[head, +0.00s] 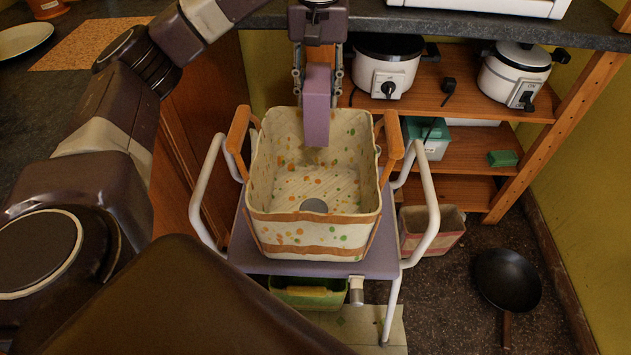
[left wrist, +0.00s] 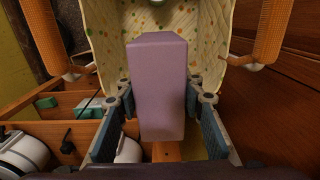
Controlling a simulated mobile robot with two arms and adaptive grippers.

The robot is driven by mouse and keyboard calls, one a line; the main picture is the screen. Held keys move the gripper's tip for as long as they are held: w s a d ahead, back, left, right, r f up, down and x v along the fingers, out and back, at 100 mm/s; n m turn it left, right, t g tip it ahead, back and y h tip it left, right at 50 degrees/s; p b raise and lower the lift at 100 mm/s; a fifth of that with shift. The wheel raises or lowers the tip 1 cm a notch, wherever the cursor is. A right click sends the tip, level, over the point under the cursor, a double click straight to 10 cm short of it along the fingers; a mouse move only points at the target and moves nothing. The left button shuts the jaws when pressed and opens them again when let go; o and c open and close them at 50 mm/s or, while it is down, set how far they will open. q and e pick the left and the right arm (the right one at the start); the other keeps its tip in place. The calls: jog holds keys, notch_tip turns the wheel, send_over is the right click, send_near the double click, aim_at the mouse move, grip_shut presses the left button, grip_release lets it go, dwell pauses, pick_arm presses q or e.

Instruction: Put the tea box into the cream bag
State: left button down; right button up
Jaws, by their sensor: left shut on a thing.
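The tea box is a tall purple block (head: 316,105), held upright by my left gripper (head: 318,85), which is shut on it. Its lower end overlaps the far inner wall of the cream bag in the head view. The cream bag (head: 315,231) is open at the top, with coloured spots and orange handles, and stands on a purple seat. In the left wrist view the tea box (left wrist: 158,85) sits between the fingers (left wrist: 163,115), with the spotted bag wall (left wrist: 200,30) beyond it. My right gripper is not in view.
The seat (head: 375,262) has white tube arms (head: 427,210) on both sides of the bag. Behind are a counter edge (head: 470,28) and a wooden shelf (head: 440,85) with white cookers (head: 388,70). A black pan (head: 507,278) lies on the floor at right.

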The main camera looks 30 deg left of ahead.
pick_arm(q)
notch_tip(320, 180, down, 4)
jog(key=shift+r+b, duration=0.25)
jog(key=shift+b, duration=0.45)
jog(key=shift+a+f+b, duration=0.1)
jog(key=shift+f+b, duration=1.3)
jog(key=shift+f, duration=6.95)
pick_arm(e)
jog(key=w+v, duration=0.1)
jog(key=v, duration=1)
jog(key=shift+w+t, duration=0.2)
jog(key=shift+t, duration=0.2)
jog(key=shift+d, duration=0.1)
pick_arm(q)
jog(key=shift+f, duration=0.15)
jog(key=c, duration=1.3)
grip_release()
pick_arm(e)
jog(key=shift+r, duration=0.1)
